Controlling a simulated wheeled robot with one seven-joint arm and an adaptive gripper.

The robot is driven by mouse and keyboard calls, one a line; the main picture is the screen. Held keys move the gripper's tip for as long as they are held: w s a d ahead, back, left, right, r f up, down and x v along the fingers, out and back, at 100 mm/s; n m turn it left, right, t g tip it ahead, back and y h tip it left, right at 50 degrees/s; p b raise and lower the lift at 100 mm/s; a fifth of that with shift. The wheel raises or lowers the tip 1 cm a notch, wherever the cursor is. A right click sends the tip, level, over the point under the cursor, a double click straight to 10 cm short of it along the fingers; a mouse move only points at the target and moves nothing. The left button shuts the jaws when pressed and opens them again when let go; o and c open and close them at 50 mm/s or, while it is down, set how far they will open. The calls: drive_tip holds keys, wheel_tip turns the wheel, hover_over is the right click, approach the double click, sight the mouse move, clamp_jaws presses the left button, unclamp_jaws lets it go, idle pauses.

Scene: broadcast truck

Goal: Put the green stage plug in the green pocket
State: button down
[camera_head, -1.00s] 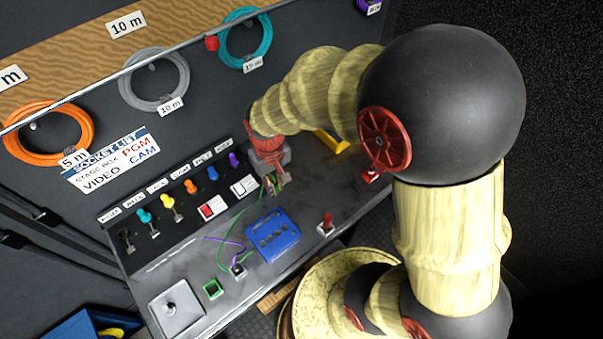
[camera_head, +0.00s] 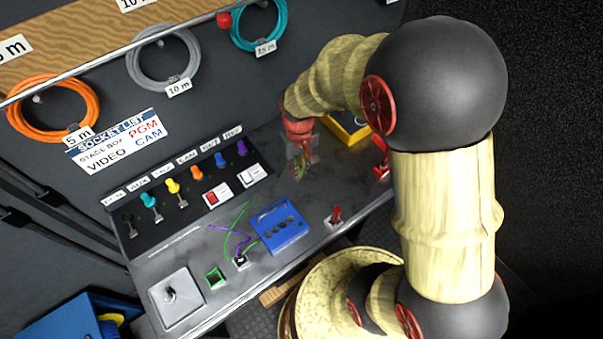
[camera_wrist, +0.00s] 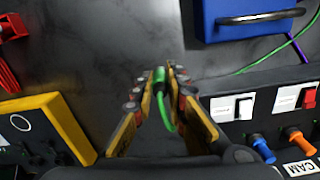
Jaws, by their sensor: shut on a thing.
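My gripper (camera_wrist: 161,84) is shut on the green stage plug (camera_wrist: 159,76), seen between the fingertips in the wrist view, with its green cable looping back below. In the head view my gripper (camera_head: 301,170) is over the bench, right of the switches and up-right of the blue box (camera_head: 280,227); the plug is too small to make out there. The green pocket (camera_head: 215,278) is a small green-rimmed square near the bench's front edge, left of the blue box and well away from my gripper. It is not in the wrist view.
A purple cable (camera_head: 244,240) lies left of the blue box. A grey plate with a knob (camera_head: 175,298) is left of the pocket. A yellow box (camera_head: 346,128) and red parts (camera_head: 382,170) stand right of my gripper. Coloured plugs line the panel (camera_head: 196,174).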

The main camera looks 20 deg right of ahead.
sight(301, 172)
drive_tip(key=w+f, duration=0.1)
drive_tip(key=w+d+f, duration=0.1)
drive_tip(key=shift+d+f+b, duration=0.2)
drive_tip(key=shift+f+b, duration=0.15)
drive_tip(key=shift+w+d+f+b, duration=0.1)
drive_tip(key=shift+f+b, duration=0.2)
drive_tip(key=shift+f, duration=0.65)
drive_tip(key=shift+w+d+f+b, duration=0.1)
drive_tip(key=shift+f+b, duration=0.15)
drive_tip(key=shift+f, duration=0.65)
drive_tip(key=shift+f, duration=0.15)
drive_tip(key=c, duration=1.8)
unclamp_jaws()
